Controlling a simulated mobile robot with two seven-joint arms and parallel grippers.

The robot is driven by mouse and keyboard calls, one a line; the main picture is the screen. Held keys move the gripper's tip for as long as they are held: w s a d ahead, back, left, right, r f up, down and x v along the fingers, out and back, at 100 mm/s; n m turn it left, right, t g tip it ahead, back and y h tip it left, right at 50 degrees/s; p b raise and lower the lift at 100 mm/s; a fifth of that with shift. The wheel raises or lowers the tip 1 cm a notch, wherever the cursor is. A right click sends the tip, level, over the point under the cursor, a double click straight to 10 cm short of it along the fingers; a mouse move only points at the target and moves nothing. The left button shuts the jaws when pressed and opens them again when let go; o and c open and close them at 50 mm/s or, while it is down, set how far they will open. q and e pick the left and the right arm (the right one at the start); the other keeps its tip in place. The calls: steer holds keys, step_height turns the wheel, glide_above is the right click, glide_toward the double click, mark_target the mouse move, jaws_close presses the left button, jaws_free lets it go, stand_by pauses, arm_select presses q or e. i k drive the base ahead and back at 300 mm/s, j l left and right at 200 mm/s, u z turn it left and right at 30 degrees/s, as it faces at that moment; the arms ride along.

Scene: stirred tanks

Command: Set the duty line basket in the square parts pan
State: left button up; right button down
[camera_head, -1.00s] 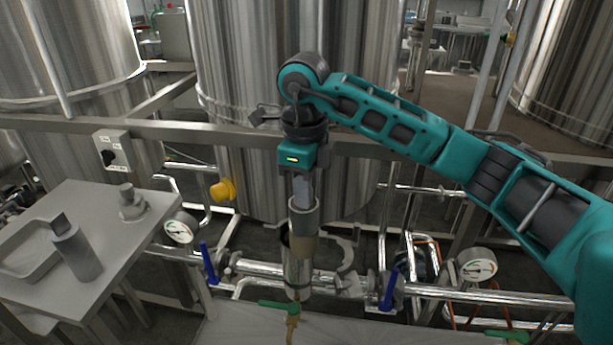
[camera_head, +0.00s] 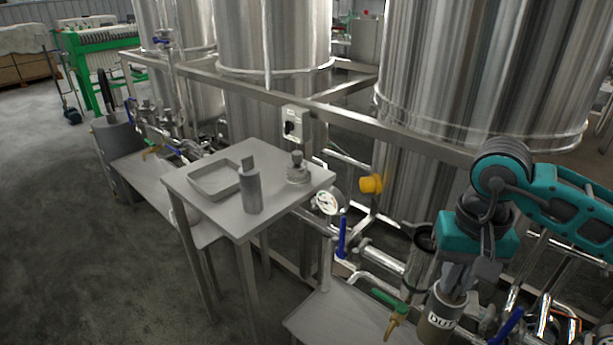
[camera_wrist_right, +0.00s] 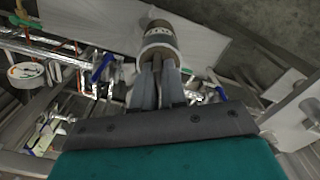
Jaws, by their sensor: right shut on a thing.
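The duty line basket (camera_head: 440,318) is a grey cylinder with a white band lettered "DUT". My right gripper (camera_head: 457,283) is shut on its top and holds it below the wrist, at the lower right of the head view. The basket also shows in the right wrist view (camera_wrist_right: 158,42), between the fingertips of the right gripper (camera_wrist_right: 163,70). Its lower end is cut off or hidden. The square parts pan (camera_head: 203,189) is a shallow grey tray on the small table, left of and apart from the basket. It looks empty. My left gripper is not in view.
On the table (camera_head: 243,222), a grey bottle-like cylinder (camera_head: 251,190) stands close beside the pan, and a small knobbed fitting (camera_head: 298,170) stands at the right. A gauge (camera_head: 327,202), a blue-handled valve (camera_head: 342,237) and pipes lie between table and basket. A steel rail (camera_head: 345,119) runs behind.

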mark_target(220, 182)
steer(key=u, duration=0.85)
steer(key=i+j+u, duration=0.2)
steer(key=i, duration=0.15)
steer(key=i+j+u, duration=0.15)
steer(key=i, duration=0.25)
